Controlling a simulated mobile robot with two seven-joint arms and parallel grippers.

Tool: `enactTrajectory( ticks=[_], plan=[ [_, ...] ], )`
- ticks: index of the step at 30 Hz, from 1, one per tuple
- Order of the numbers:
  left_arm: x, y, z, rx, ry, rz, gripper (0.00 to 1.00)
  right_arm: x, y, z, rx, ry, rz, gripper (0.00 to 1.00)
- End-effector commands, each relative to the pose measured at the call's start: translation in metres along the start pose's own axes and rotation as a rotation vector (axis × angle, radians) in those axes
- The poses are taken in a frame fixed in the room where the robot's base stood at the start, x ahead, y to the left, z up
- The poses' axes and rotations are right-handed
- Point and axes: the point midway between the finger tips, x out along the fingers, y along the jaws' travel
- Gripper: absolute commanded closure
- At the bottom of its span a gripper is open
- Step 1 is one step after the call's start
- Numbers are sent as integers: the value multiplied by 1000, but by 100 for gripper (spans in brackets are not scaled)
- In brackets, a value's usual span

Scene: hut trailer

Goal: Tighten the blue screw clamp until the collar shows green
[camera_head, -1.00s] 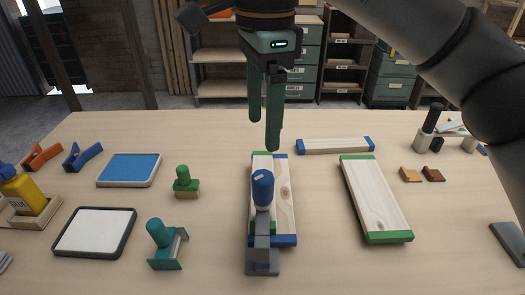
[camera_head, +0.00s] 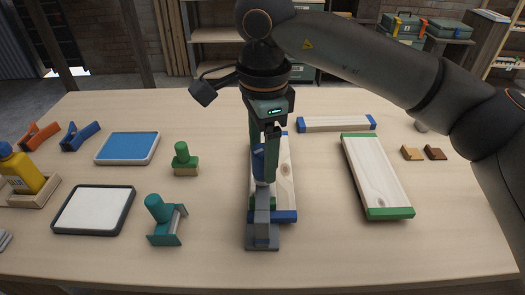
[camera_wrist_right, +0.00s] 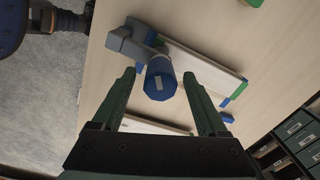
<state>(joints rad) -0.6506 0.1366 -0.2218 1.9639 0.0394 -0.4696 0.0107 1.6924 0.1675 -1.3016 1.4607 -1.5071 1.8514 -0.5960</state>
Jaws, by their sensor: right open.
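The screw clamp has a grey body (camera_head: 262,225) and a blue handle (camera_head: 258,162), and stands upright at the near end of the wooden boards (camera_head: 286,185) in the middle of the table. My right gripper (camera_head: 263,168) points down over the clamp, its fingers partly covering the handle in the head view. In the right wrist view the blue handle (camera_wrist_right: 160,78) lies between the open fingertips, with a gap on each side. A white patch shows on the handle's end. I cannot make out the collar's colour. My left gripper is not in view.
A green-ended board (camera_head: 377,178) lies to the right and a blue-ended one (camera_head: 336,124) behind. A teal clamp (camera_head: 165,220), a green-handled stamp-like piece (camera_head: 185,160), a white tray (camera_head: 94,210) and a blue tray (camera_head: 127,148) are left. The near table edge is clear.

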Motion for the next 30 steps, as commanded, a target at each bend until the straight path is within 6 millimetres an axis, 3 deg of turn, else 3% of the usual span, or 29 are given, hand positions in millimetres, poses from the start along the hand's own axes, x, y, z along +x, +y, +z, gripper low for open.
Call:
enactTrajectory(
  ticks=[7, 27, 30],
  plan=[
    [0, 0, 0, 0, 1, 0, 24, 1, 0, 0, 0, 0, 0, 24],
    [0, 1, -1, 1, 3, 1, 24, 0, 0, 0, 0, 0, 1, 99],
    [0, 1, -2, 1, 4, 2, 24, 0, 0, 0, 0, 0, 1, 100]
  ],
)
